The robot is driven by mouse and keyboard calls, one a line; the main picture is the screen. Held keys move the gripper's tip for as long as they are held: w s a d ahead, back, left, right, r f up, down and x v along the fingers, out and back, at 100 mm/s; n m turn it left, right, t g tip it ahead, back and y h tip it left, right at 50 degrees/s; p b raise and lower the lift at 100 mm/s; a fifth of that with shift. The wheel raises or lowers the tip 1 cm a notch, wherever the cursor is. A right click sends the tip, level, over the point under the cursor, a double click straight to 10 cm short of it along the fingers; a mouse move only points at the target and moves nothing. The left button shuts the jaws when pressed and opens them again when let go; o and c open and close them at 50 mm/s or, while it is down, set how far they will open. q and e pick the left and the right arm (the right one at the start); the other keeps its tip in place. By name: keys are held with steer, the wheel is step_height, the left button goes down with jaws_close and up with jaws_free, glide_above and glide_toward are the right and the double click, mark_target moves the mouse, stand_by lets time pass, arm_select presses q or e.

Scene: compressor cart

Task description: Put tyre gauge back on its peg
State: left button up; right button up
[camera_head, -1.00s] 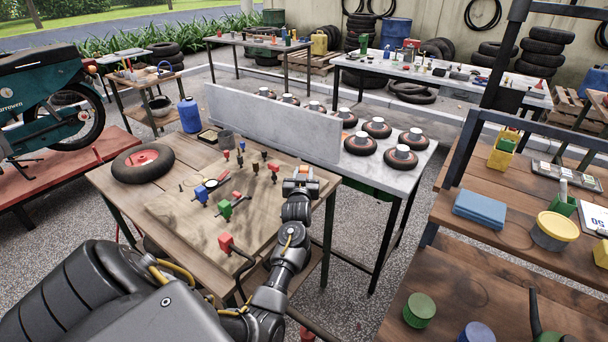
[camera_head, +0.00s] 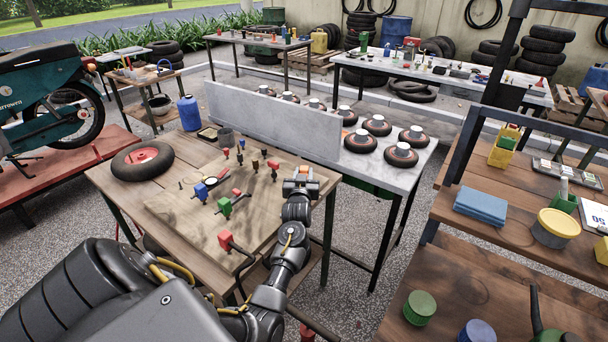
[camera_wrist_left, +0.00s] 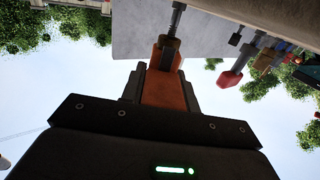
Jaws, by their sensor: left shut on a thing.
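My left gripper (camera_head: 301,184) is over the right edge of the workbench board (camera_head: 180,215). In the left wrist view its jaws (camera_wrist_left: 165,92) are shut on an orange-brown piece (camera_wrist_left: 170,90). A darker orange-and-metal part and a grey rod (camera_wrist_left: 176,20) show in line with that piece; I cannot tell whether they are joined or touching. I cannot tell for certain that the held piece is the tyre gauge. A small round dial (camera_head: 210,181) lies on the board beside a blue block (camera_head: 201,192). My right gripper is out of view.
A wheel (camera_head: 142,162) lies at the bench's back left. A grey upright panel (camera_head: 275,122) and several small wheels stand behind. A wooden shelf unit (camera_head: 485,235) is at the right.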

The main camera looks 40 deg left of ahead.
arm_select(q)
steer(key=shift+f+b, duration=0.35)
steer(key=shift+f, duration=0.2)
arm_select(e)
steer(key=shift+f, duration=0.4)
arm_select(q)
steer(key=o, duration=1)
steer(key=shift+r, duration=0.1)
steer(key=v, duration=0.9)
steer(key=shift+s+d+b, duration=0.2)
steer(key=shift+s+b, duration=0.05)
steer(key=shift+b, duration=0.05)
steer(key=shift+s+d, duration=0.35)
steer(key=shift+s, duration=0.1)
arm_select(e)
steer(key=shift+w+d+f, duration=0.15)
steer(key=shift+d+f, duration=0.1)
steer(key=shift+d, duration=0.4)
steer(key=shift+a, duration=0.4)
arm_select(q)
steer(key=shift+r, duration=0.1)
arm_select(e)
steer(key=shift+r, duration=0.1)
